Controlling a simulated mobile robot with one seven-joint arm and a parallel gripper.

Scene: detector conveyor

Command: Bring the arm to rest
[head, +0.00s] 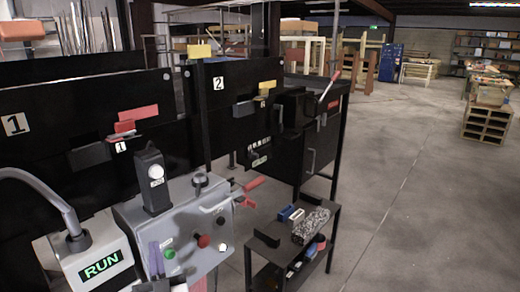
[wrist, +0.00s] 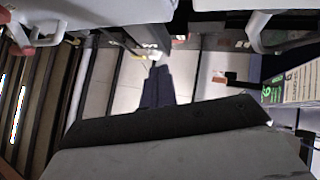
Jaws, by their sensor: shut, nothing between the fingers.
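My gripper (wrist: 157,88) shows in the wrist view as dark fingers reaching up from a dark mount and a grey body. The fingers are together with nothing between them. Pale floor or panel surfaces lie behind the fingertips, and the fingers hold no object. I cannot make out my gripper in the head view.
In the head view, a grey control box (head: 207,256) with green and red buttons and a RUN display (head: 101,265) stand in front of black panels. A low black cart (head: 330,227) stands right of them. The floor (head: 400,215) at right is open. Grey handles show in the wrist view (wrist: 262,32).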

